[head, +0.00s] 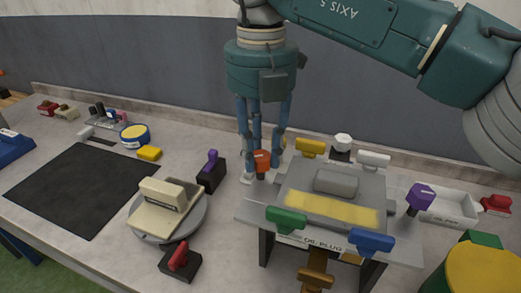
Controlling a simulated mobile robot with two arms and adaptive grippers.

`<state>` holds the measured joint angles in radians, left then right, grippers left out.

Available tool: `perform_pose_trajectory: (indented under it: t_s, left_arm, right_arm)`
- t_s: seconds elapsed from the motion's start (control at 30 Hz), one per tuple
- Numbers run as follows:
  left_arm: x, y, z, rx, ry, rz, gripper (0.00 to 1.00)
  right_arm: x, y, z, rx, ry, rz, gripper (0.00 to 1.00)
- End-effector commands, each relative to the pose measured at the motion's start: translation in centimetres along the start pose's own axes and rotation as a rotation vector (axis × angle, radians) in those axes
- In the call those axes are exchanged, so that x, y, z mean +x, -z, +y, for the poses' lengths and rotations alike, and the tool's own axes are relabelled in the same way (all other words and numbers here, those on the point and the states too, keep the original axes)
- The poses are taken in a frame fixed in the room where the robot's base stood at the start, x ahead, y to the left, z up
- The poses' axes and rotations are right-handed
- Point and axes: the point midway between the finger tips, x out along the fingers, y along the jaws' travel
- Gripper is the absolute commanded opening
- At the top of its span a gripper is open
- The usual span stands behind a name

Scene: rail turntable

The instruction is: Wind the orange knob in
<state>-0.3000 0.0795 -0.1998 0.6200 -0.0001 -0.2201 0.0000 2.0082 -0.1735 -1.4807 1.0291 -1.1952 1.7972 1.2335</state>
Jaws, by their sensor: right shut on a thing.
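The orange knob (262,161) stands at the back left corner of a grey block fixture (292,190) with a yellow strip along its front. My right gripper (261,152) points straight down over the knob, its blue fingers around it. It is shut on the knob, and the fingers hide part of the knob's sides. A small pale part shows at the foot of the knob. My left gripper is not in view.
To the left are a turntable with a cream block (165,202), a purple lever (212,165) and a red-levered switch (180,258). A black mat (82,190) lies clear.

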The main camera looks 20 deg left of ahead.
Motion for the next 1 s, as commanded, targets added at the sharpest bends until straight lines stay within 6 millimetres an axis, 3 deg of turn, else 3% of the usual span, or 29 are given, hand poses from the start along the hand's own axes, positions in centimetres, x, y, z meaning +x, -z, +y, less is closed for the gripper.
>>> perform_pose_trajectory:
  t_s: [0.1, 0.13, 0.23, 0.57, 1.0]
  left_arm:
    - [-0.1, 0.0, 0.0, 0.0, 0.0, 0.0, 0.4]
    - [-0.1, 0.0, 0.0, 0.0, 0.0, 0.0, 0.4]
    - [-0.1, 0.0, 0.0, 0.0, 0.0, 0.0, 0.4]
    - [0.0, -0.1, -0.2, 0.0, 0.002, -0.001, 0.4]
    - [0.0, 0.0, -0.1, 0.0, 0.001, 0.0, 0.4]
  right_arm:
    - [-0.5, -0.7, -0.1, 0.012, -0.009, -0.018, 0.02]
    - [-0.5, -0.7, -0.1, 0.012, -0.009, -0.018, 0.3]
    - [-0.4, -0.6, -0.1, 0.01, -0.009, -0.016, 0.47]
    - [-0.5, -0.3, -0.1, 0.004, -0.003, -0.01, 0.47]
    - [-6.8, -0.7, -0.1, 0.008, -0.005, -0.011, 0.47]
